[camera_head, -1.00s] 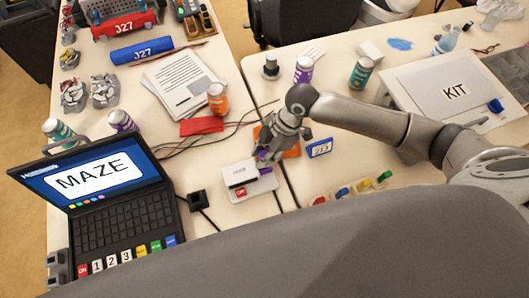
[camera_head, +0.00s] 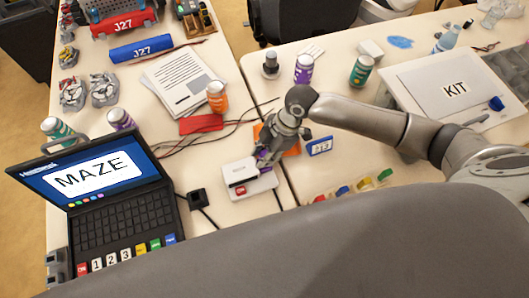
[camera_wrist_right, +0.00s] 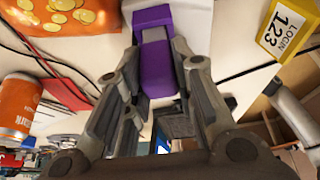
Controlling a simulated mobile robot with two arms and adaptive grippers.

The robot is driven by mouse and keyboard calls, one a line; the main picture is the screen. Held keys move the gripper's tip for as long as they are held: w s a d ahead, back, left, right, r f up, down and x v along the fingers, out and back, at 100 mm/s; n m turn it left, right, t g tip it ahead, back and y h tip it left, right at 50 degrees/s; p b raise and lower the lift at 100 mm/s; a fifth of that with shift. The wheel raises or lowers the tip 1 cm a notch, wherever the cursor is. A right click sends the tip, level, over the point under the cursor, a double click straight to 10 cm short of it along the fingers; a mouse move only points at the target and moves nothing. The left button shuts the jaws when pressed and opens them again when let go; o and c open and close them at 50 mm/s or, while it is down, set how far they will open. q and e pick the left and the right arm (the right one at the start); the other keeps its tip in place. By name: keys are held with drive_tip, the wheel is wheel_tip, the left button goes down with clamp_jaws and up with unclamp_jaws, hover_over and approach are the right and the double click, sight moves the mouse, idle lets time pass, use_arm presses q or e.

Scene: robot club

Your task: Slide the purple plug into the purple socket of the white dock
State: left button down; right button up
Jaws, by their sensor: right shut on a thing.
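The white dock (camera_head: 238,172) sits on the table right of the laptop, with a red label on its front and a flat pale part at its right. My right gripper (camera_head: 266,158) reaches down at the dock's far right side. It is shut on the purple plug (camera_wrist_right: 157,72), which shows between the fingers in the right wrist view (camera_wrist_right: 155,95). In the head view only small purple patches show by the fingers. My left gripper is not in view.
A laptop (camera_head: 120,215) stands at the left, with a black box and cable (camera_head: 197,198) beside the dock. Cables and a red piece (camera_head: 201,123) lie behind. Coloured pieces (camera_head: 362,184) lie at the right.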

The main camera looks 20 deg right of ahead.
drive_tip(key=shift+f, duration=0.6)
drive_tip(key=o, duration=1.1)
drive_tip(key=shift+o, duration=0.2)
drive_tip(key=o, duration=0.3)
drive_tip(key=shift+o, duration=0.2)
drive_tip(key=shift+r, duration=0.1)
drive_tip(key=shift+r+p, duration=3.4)
drive_tip(key=shift+r, duration=0.05)
